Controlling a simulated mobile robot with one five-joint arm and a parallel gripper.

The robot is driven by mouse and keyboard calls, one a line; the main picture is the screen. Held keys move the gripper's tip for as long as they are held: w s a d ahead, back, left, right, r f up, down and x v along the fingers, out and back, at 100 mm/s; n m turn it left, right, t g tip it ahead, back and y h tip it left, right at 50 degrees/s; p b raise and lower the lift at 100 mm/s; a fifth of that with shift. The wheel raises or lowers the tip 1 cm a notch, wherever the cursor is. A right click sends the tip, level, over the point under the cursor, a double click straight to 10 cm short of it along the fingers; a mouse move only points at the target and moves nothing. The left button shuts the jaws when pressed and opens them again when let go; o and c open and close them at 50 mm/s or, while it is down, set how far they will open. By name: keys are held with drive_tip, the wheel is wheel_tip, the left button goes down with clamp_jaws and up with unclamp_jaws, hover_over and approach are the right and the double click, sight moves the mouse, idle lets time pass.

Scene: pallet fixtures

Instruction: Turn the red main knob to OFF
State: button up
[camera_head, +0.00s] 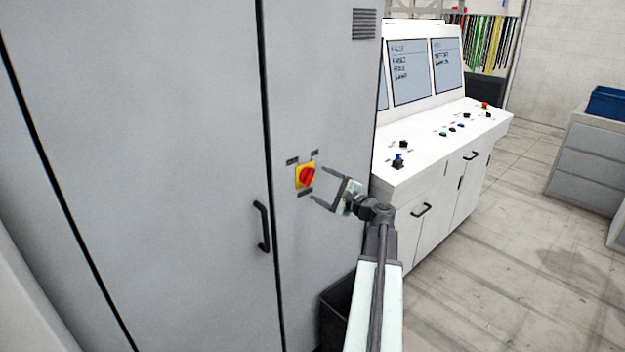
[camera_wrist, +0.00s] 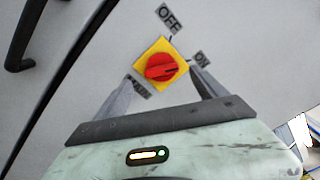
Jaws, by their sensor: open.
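The red main knob (camera_head: 306,176) sits on a yellow square plate on the grey cabinet door. In the wrist view the knob (camera_wrist: 160,67) has a dark mark on its right side, on the side nearer the ON label (camera_wrist: 202,58). The OFF label (camera_wrist: 169,18) is above the plate, and a third label (camera_wrist: 138,87) at lower left is partly hidden by a finger. My gripper (camera_head: 319,184) is open and empty, its fingers pointing at the door just right of the knob in the head view. In the wrist view the fingertips (camera_wrist: 161,76) lie either side of the plate; contact is not visible.
A black door handle (camera_head: 262,227) is left of and below the knob. A white control console (camera_head: 440,150) with screens and buttons stands to the right. A dark bin (camera_head: 335,310) is on the floor below. Open floor (camera_head: 510,260) lies at the right.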

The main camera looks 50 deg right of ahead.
sight(312, 177)
drive_tip(key=w, duration=0.5)
drive_tip(key=shift+w+d, duration=0.1)
drive_tip(key=shift+d, duration=0.3)
drive_tip(key=c, duration=1.3)
drive_tip(key=shift+a, duration=0.3)
drive_tip(key=shift+c, duration=0.3)
drive_tip(key=shift+d, duration=0.2)
drive_tip(key=n, duration=0.5)
drive_tip(key=shift+n, duration=0.4)
drive_tip(key=n, duration=0.5)
drive_tip(key=shift+d+r+n, duration=0.1)
drive_tip(key=shift+n, duration=0.3)
